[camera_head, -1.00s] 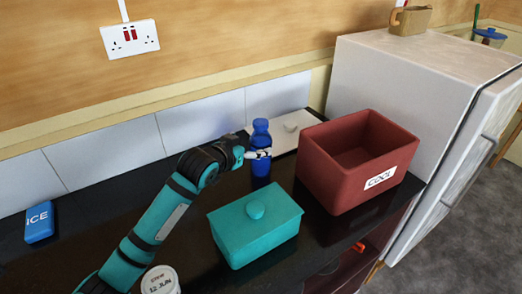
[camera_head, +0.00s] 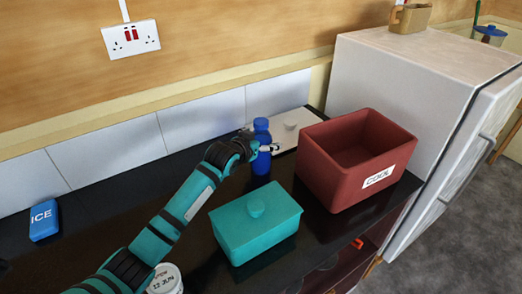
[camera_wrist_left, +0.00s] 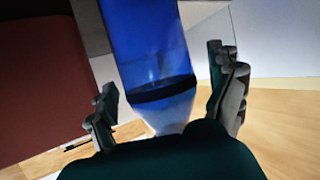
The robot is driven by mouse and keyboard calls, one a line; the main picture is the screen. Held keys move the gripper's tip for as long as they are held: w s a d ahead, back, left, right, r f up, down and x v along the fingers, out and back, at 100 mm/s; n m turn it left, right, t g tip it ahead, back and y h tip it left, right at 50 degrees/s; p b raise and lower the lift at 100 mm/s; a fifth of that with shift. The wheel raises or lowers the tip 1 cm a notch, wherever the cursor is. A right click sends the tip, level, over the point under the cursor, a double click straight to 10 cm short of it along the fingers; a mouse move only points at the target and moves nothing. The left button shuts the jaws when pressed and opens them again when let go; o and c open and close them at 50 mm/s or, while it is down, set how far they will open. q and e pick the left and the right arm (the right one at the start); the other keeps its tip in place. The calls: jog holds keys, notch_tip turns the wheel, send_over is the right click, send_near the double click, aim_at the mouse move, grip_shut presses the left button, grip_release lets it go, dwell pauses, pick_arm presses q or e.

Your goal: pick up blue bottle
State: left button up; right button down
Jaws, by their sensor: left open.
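The blue bottle (camera_head: 262,161) stands upright on the black counter, near the tiled back wall. My left gripper (camera_head: 268,149) is at the bottle's upper part in the head view, coming from the left. In the left wrist view my left gripper (camera_wrist_left: 170,100) is open, with one finger on each side of the bottle (camera_wrist_left: 145,45). The bottle lies between the fingers there, and I cannot tell whether either finger touches it. My right gripper is in neither view.
A teal lidded box (camera_head: 256,236) stands in front of the bottle. A red crate labelled COOL (camera_head: 330,184) is to its right, and a white lid (camera_head: 302,119) lies behind. A blue ICE block (camera_head: 43,221) and a white tub (camera_head: 164,281) are at left.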

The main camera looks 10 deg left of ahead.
pick_arm(q)
jog(key=c, duration=1.5)
jog(key=shift+r, duration=0.1)
jog(key=shift+c, duration=0.4)
